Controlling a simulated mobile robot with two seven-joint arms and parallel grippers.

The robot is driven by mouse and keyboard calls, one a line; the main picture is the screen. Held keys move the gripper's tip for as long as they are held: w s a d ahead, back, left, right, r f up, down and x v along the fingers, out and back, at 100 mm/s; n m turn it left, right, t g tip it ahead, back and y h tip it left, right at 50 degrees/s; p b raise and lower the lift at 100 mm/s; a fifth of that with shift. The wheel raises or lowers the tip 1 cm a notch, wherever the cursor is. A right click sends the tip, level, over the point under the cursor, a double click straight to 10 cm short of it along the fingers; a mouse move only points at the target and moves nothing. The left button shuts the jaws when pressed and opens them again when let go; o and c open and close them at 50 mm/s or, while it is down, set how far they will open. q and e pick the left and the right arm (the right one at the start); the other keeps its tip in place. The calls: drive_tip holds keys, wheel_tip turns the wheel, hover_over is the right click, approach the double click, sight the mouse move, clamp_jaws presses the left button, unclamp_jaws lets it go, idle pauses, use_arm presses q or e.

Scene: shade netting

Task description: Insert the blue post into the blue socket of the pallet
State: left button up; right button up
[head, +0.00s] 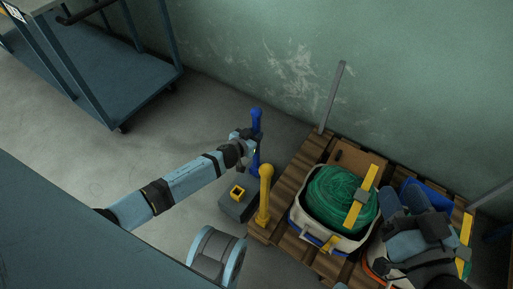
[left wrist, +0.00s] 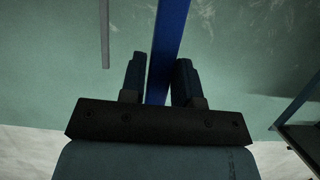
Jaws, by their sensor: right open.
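The blue post (head: 256,120) stands nearly upright beside the left corner of the wooden pallet (head: 289,178). My left gripper (head: 252,142) is around its middle. My right gripper (head: 402,198) is open over the right part of the pallet. I cannot make out the blue socket.
A grey block (head: 238,205) and a spool (head: 217,252) are on the floor. A blue cart (head: 105,85) stands left.

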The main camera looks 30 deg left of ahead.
sight(254, 123)
use_arm(q)
clamp_jaws()
drive_tip(key=shift+r, duration=0.1)
drive_tip(key=shift+r, duration=0.1)
drive_tip(key=shift+r+p, duration=0.75)
drive_tip(key=shift+p, duration=0.2)
drive_tip(key=shift+r, duration=0.25)
drive_tip(key=shift+r+p, duration=0.85)
drive_tip(key=shift+p, duration=0.25)
drive_tip(key=shift+r, duration=0.15)
drive_tip(key=shift+r+p, duration=0.85)
drive_tip(key=shift+p, duration=0.15)
drive_tip(key=shift+r, duration=0.1)
